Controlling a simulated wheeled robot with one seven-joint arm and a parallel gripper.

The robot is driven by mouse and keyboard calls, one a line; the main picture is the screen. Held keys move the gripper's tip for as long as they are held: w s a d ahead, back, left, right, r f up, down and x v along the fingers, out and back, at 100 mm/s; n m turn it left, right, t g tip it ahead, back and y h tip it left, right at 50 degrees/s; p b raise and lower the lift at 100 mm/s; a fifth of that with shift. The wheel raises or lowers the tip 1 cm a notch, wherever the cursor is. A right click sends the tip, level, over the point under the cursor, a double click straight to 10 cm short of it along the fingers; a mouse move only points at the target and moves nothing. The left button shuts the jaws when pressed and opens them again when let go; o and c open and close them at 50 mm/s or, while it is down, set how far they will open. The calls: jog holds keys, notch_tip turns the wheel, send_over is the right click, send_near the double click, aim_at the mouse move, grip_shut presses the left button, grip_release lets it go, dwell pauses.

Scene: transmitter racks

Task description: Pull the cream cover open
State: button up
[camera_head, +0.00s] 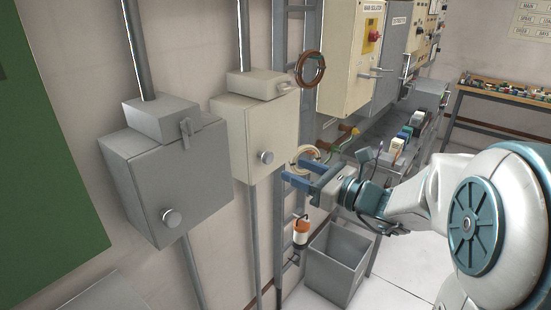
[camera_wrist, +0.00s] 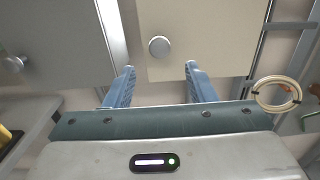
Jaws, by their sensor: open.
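The cream cover (camera_head: 250,125) is the front of a wall-mounted cream box, and it looks closed. It carries a round metal knob (camera_head: 266,157) low on its front. My gripper (camera_head: 291,169) is open and empty, with blue fingers to the right of the knob in the head view and apart from it. In the wrist view the cream cover (camera_wrist: 205,38) fills the upper middle, and its knob (camera_wrist: 159,46) appears between and just beyond the two fingertips (camera_wrist: 160,68). Nothing hides the knob in either view.
A grey box (camera_head: 165,180) with a similar knob hangs to the left. A ladder-like rack (camera_head: 283,225) with a cream cable coil (camera_head: 305,158) stands close right of the cream box. A grey bin (camera_head: 338,262) is on the floor below. A cream isolator cabinet (camera_head: 345,60) is farther right.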

aim_at(270, 159)
jog(key=p+x, duration=0.1)
jog(key=x, duration=0.6)
grip_shut()
